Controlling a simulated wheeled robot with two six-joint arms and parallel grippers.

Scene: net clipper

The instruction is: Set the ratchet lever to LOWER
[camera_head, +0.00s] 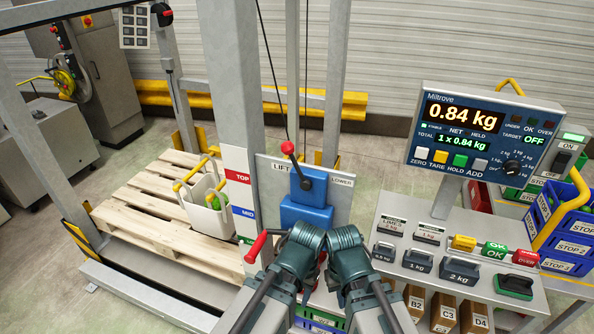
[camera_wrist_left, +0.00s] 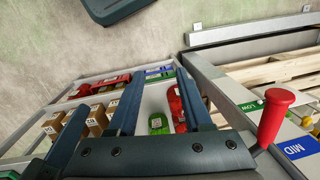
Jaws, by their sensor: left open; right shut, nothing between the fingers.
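The ratchet lever (camera_head: 296,166) has a red knob and a dark shaft on a blue housing (camera_head: 306,215). Its knob leans left, towards the LIFT label (camera_head: 281,168); the LOWER label (camera_head: 342,182) is on the right of the plate. My right gripper (camera_head: 346,238) is shut and empty, low in front of the housing. My left gripper (camera_head: 305,238) is beside it in the head view. In the left wrist view it (camera_wrist_left: 157,88) is open, its fingers apart and empty. Neither gripper visibly touches the lever. The lever is not seen in the left wrist view.
A red-handled crank (camera_head: 256,245) sticks out left of my grippers; its red grip (camera_wrist_left: 275,115) is close in the left wrist view. A post with TOP and MID labels stands behind. A scale display (camera_head: 484,138) and a table with weights are on the right.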

